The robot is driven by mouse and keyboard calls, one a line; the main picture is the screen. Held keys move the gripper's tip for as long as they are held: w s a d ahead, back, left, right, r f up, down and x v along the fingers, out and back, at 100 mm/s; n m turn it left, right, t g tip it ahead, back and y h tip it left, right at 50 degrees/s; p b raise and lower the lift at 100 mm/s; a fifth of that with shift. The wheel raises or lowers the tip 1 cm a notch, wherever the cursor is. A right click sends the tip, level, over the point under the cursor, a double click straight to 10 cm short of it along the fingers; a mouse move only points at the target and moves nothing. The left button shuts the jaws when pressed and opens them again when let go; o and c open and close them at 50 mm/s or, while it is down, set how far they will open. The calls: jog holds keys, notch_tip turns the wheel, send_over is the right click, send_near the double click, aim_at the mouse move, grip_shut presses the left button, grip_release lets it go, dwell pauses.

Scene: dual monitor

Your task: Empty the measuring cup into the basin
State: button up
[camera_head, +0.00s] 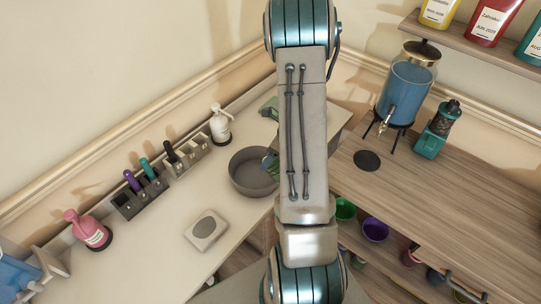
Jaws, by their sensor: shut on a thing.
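A round grey basin (247,172) stands on the pale counter, left of my arm, which covers its right edge. A small blue-green thing (270,163) shows at the basin's right side, partly behind my arm. It may be part of the measuring cup, but too little shows to tell. My arm runs down the middle of the view and hides what lies behind it. My gripper is hidden, and I cannot see its fingers or what they hold.
A grey square device (206,230), a pink bottle (88,231), a white pump bottle (220,124) and a rack of coloured handles (141,194) stand on the left counter (140,262). A blue dispenser (406,92) and a teal bottle (436,131) stand on the right wooden counter (450,195).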

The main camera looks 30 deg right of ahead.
jog(key=shift+w+f+g+h+p, duration=0.25)
jog(key=shift+g+p, duration=0.35)
jog(key=shift+p, duration=0.75)
jog(key=shift+a+r+g+h+p, duration=0.1)
jog(key=shift+r+g+h+p, duration=0.25)
jog(key=shift+p, duration=0.95)
jog(key=shift+f+g, duration=0.15)
jog(key=shift+g, duration=0.1)
jog(key=shift+m, duration=0.3)
jog(key=shift+w+g, duration=0.1)
jog(key=shift+g, duration=0.2)
jog(key=shift+w+r+g+h, duration=0.15)
jog(key=shift+r+g+h, duration=0.1)
jog(key=shift+g+h, duration=0.25)
jog(key=shift+w+a+r+g, duration=0.1)
jog(key=shift+w+a+g, duration=0.1)
jog(key=shift+g, duration=0.4)
jog(key=shift+d+m, duration=0.1)
jog(key=shift+m, duration=0.2)
